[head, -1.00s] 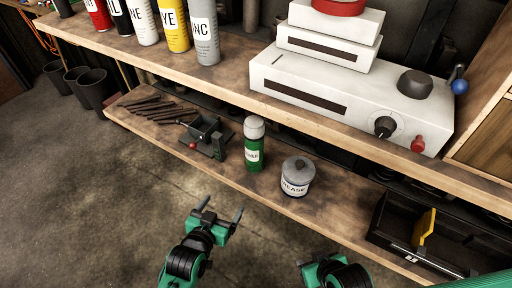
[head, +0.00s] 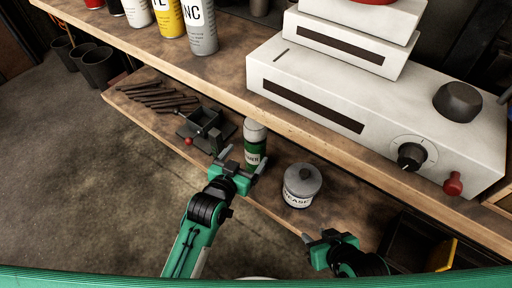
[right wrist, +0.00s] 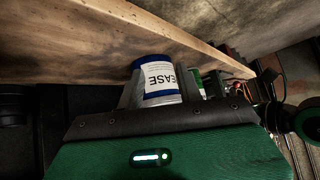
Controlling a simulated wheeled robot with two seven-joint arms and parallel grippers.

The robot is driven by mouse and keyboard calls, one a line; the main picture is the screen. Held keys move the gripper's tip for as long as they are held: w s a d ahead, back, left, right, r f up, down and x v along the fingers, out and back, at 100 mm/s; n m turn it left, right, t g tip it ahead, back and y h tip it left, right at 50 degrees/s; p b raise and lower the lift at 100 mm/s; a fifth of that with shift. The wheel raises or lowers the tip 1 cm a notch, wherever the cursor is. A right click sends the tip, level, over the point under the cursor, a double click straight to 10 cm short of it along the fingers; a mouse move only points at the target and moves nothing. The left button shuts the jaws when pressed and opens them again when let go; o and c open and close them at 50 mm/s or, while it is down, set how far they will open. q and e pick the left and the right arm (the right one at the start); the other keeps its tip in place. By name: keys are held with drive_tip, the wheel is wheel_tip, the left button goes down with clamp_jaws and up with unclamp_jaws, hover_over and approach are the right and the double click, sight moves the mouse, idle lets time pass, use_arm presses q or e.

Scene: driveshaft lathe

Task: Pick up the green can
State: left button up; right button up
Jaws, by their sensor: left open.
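The green can (head: 255,152), with a grey-white cap and a label, stands upright on the lower shelf. My left gripper (head: 241,161) is open just in front of it, with its fingertips pointing toward the can and partly covering its lower part. I cannot tell whether the fingers touch it. My right gripper (head: 327,238) is at the shelf's front edge, below and right of the grease tin. In the right wrist view its fingers stand apart with the grease tin (right wrist: 157,82) beyond them. A green sliver behind the tin there looks like the green can (right wrist: 197,80).
The grease tin (head: 301,186) stands close to the right of the green can. A small dark vise (head: 207,130) and several dark rods (head: 155,97) lie to the left. The upper shelf edge (head: 200,75) overhangs behind. A black bin (head: 415,245) is at the right.

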sight(250, 150)
use_arm(q)
drive_tip(key=x, duration=0.2)
drive_tip(key=shift+w+d, duration=0.15)
drive_tip(key=shift+w, duration=0.1)
drive_tip(key=x, duration=0.1)
drive_tip(key=b+x, duration=0.1)
drive_tip(key=x, duration=0.2)
drive_tip(key=shift+w+f+b, duration=0.25)
drive_tip(key=shift+f+b, duration=0.05)
drive_tip(key=shift+f, duration=0.1)
drive_tip(key=shift+w+d, duration=0.1)
drive_tip(key=shift+w, duration=0.15)
use_arm(e)
drive_tip(key=a, duration=0.1)
drive_tip(key=w+a+t+y, duration=0.1)
drive_tip(key=a+t, duration=0.1)
drive_tip(key=shift+w+a+y, duration=0.2)
drive_tip(key=shift+w+y, duration=0.05)
drive_tip(key=shift+y, duration=0.05)
use_arm(q)
drive_tip(key=shift+c, duration=0.2)
drive_tip(key=c, duration=1.3)
